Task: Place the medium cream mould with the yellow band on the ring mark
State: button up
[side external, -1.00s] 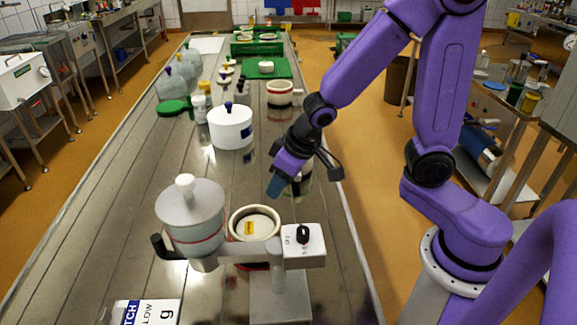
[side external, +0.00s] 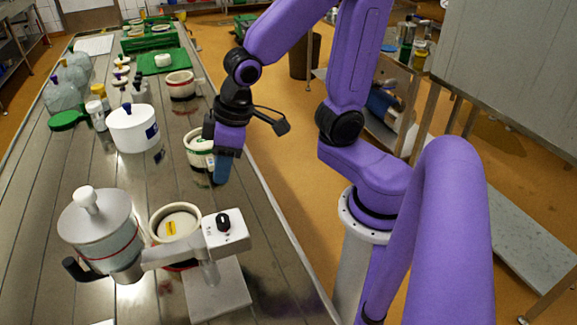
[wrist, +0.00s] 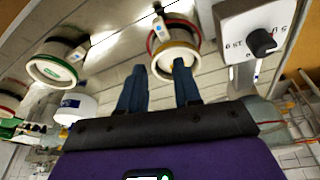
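A cream mould (side external: 160,216) with a yellow label inside its rim stands beside the knob unit. In the wrist view a cream mould (wrist: 172,62) beside the knob unit shows a yellow-brown band and lies beyond my fingertips. A cream mould with a green band (side external: 196,140) stands farther back, just behind my gripper, and also shows in the wrist view (wrist: 58,66). My gripper (side external: 222,180) points down at the table's right side. Its two blue fingers (wrist: 158,66) are apart with nothing between them. I cannot make out the ring mark.
The knob unit (side external: 225,232) and a lidded grey hopper (side external: 98,225) crowd the near mould. A red-banded mould (side external: 180,83), a white canister (side external: 132,130) and several bottles stand farther back. Bare steel table (side external: 255,225) lies at the right edge.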

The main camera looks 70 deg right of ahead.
jog(key=s+d+n+g, duration=0.2)
jog(key=s+n, duration=0.4)
jog(key=s, duration=0.7)
jog(key=shift+s+d+n+g+h, duration=0.3)
jog(key=shift+d+n+g+h, duration=0.1)
jog(key=shift+d, duration=0.35)
